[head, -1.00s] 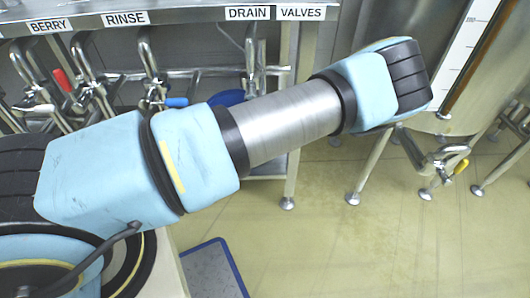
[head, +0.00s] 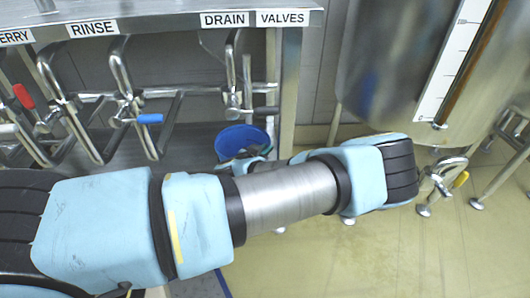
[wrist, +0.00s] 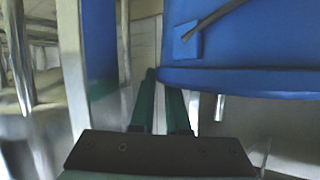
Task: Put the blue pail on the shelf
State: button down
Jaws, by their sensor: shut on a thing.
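The blue pail (head: 243,137) shows in the head view under the DRAIN label, behind my forearm, with its open top facing up. My arm hides its lower part. In the wrist view the pail (wrist: 245,45) fills the upper right, with a handle mount and a thin handle bar on its side. My gripper (wrist: 160,75) has its green fingers close together at the pail's edge, shut on it; the exact contact is hard to see. The lower shelf (head: 187,150) of the steel bench lies behind and left of the pail. I cannot tell whether the pail touches it.
Steel pipes with a red handle (head: 22,96) and a blue handle (head: 150,118) hang under the labelled bench edge (head: 160,22). A steel tank (head: 385,75) on legs stands at right. The yellowish floor (head: 400,255) in front is clear.

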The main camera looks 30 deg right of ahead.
jog(key=shift+f, duration=0.15)
jog(key=c, duration=0.9)
grip_release()
jog(key=shift+s+a, duration=0.1)
jog(key=shift+a, duration=0.1)
jog(key=p+v, duration=0.2)
jog(key=v, duration=0.9)
jog(key=shift+s+a, duration=0.15)
jog(key=shift+a, duration=0.1)
